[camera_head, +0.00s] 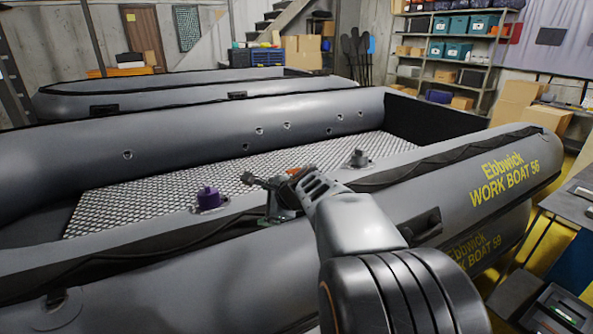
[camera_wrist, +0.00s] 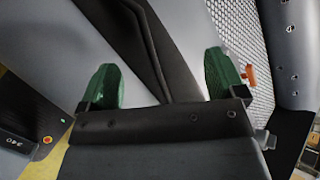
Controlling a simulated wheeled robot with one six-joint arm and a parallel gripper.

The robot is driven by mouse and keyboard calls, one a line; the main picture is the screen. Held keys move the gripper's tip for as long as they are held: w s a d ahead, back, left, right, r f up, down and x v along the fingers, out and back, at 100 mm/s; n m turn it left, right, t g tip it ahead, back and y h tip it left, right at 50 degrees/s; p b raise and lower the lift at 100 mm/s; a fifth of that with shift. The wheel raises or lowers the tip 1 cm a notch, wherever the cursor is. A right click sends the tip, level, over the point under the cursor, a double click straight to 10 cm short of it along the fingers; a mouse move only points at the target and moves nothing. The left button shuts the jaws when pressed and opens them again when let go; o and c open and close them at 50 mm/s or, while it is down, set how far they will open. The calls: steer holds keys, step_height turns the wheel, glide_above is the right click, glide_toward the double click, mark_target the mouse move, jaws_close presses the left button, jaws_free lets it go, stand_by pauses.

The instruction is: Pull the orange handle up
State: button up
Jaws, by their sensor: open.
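A small orange handle (camera_head: 293,171) shows in the head view just behind my gripper, partly hidden by it. An orange piece, apparently the same handle (camera_wrist: 249,76), shows in the wrist view just right of the right finger, against the patterned floor of the boat. My gripper (camera_head: 268,195) is over the near side tube of the grey boat (camera_head: 100,262). In the wrist view, my gripper (camera_wrist: 162,75) has its two green-tipped fingers wide apart. Only the grey tube and a black strip show between them. The handle is outside the fingers.
A second boat (camera_head: 180,90) lies behind. A workbench (camera_head: 575,195) is at the right. Shelves with bins (camera_head: 460,50) stand at the back.

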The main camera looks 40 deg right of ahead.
mark_target(295, 168)
steer(key=w+d+m+t+h, duration=0.1)
steer(key=d+m, duration=0.3)
steer(key=d, duration=0.1)
steer(key=w+d+r+m+t+h, duration=0.1)
steer(key=d+m, duration=0.4)
steer(key=d, duration=0.1)
steer(key=w+d+r+m+t+h, duration=0.1)
steer(key=d+m, duration=0.4)
steer(key=d, duration=0.1)
steer(key=shift+w+d+r+h, duration=0.2)
steer(key=shift+w+h, duration=0.05)
steer(key=shift+h, duration=0.15)
steer(key=x, duration=0.9)
steer(key=p+x, duration=0.1)
steer(key=x, duration=0.3)
steer(key=shift+w+d+r, duration=0.2)
steer(key=shift+w+d, duration=0.05)
steer(key=shift+d, duration=0.1)
steer(key=shift+c, duration=0.4)
